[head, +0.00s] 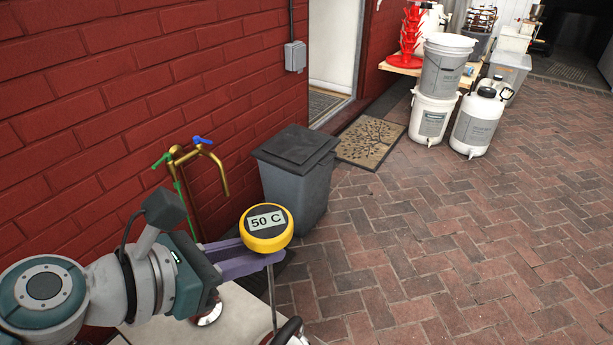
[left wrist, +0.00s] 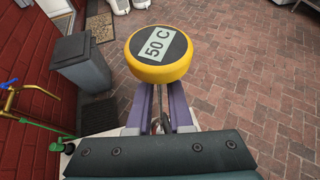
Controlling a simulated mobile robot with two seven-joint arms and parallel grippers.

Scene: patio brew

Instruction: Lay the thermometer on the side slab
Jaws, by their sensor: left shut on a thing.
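The thermometer (head: 266,228) has a round yellow head with a dark face reading 50 C and a thin metal stem pointing down. My left gripper (head: 262,258) is shut on it just below the head and holds it upright. The thermometer's head (left wrist: 158,54) also shows in the left wrist view, beyond the purple fingers. A pale slab (head: 166,330) lies below the gripper at the bottom of the head view, partly hidden by my arm. I cannot tell whether the stem's tip touches anything. My right gripper is not in view.
A metal object with a curved rim (head: 289,333) stands on the slab by the stem. A grey bin (head: 298,172) stands beyond the gripper. A brass tap (head: 199,160) with green and blue handles is by the red wall. Brick paving (head: 430,250) on the right is clear.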

